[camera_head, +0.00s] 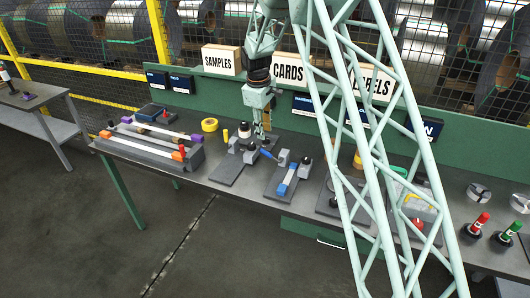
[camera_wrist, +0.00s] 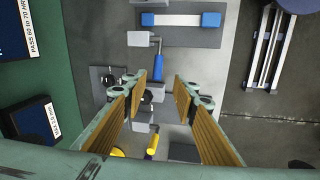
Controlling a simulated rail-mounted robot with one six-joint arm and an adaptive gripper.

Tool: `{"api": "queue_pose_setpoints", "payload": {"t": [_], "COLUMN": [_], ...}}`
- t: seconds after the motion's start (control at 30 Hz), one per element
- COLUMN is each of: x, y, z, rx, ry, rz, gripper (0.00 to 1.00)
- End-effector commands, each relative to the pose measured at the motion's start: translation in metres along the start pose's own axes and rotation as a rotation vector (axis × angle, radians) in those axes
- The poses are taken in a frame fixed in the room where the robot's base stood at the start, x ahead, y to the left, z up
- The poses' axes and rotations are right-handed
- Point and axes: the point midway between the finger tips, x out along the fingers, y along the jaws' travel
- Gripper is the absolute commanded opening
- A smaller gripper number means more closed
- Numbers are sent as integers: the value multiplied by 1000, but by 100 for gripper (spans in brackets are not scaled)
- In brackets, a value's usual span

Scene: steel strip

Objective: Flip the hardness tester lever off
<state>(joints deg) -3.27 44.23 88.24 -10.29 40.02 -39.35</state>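Two bench devices with levers stand near my gripper (camera_head: 262,134); I cannot tell which is the hardness tester. One has a blue-handled lever (camera_head: 268,154), also in the wrist view (camera_wrist: 158,68), next to a grey block (camera_wrist: 141,39). The other has a yellow-handled lever (camera_wrist: 152,146), which looks upright in the head view (camera_head: 225,136), on a dark base (camera_head: 228,168). My gripper is above the bench between the two levers. Its wooden-looking fingers are apart with nothing held in the wrist view (camera_wrist: 160,92). The blue handle lies just beyond the fingertips there; contact is not visible.
A grey plate (camera_wrist: 207,38) holds a white bar with blue ends. A yellow tape roll (camera_head: 209,125) and strips on a long block (camera_head: 150,150) lie to the left. Signs and a green back panel (camera_head: 225,80) stand behind. My lattice arm covers part of the right bench.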

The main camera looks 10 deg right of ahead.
Motion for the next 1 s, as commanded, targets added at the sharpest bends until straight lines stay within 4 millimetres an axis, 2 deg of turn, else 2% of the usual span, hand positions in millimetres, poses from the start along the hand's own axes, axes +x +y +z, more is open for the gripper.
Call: {"api": "queue_pose_setpoints", "payload": {"t": [0.23,0.77,1.0], "x": [20,24,35], "y": [5,5,5], "z": [-8,-9,-9], "rx": [-27,-30,-30], "ry": [-5,-6,-6], "rz": [-2,-3,-3], "gripper": [26,26,26]}}
